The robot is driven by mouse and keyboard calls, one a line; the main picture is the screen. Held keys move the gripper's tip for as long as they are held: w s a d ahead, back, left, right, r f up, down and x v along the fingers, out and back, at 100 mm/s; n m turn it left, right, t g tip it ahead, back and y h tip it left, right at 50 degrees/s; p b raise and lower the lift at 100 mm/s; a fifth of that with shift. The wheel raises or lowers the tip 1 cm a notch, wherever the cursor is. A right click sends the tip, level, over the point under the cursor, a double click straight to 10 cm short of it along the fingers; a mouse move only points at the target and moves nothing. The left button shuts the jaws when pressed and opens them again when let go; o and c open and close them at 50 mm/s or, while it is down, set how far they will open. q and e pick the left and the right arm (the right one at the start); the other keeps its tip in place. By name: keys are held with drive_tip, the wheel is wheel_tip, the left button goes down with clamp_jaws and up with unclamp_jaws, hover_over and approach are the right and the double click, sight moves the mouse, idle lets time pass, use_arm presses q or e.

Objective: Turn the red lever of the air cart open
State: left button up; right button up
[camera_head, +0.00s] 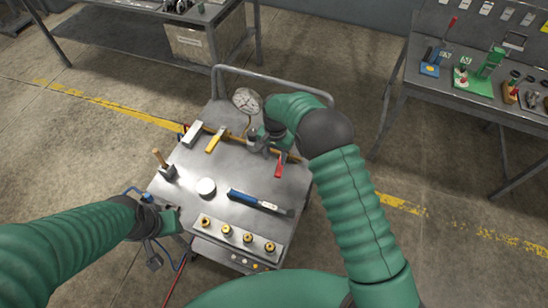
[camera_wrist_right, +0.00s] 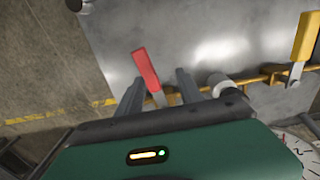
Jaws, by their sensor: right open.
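The red lever (camera_head: 280,164) sits at the right end of the brass pipe on the air cart (camera_head: 222,178) and sticks out across the pipe toward the cart's front. My right gripper (camera_head: 268,146) is over the pipe right beside the lever. In the right wrist view, the red lever (camera_wrist_right: 147,69) stands between the two open fingers of my right gripper (camera_wrist_right: 158,92); I see no clear contact. My left gripper (camera_head: 172,218) is low at the cart's left edge, and its fingers are too small to read.
A blue-handled tool (camera_head: 256,202), a white round piece (camera_head: 205,187) and a row of brass fittings lie nearer. A workbench (camera_head: 462,92) is at right.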

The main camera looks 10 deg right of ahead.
use_arm(q)
drive_tip(key=w+p+v, duration=0.2)
drive_tip(key=p+v, duration=0.8)
drive_tip(key=v, duration=0.1)
drive_tip(key=shift+r+p, duration=0.3)
use_arm(e)
wheel_tip(320, 180, up, 17)
drive_tip(key=shift+s, duration=0.25)
use_arm(q)
drive_tip(key=shift+s+d, duration=0.1)
use_arm(e)
drive_tip(key=shift+f, duration=0.1)
use_arm(q)
drive_tip(key=b+x, duration=0.3)
drive_tip(key=shift+s+f, duration=0.25)
drive_tip(key=shift+s, duration=0.05)
use_arm(e)
wheel_tip(320, 180, up, 17)
drive_tip(key=shift+f, duration=0.15)
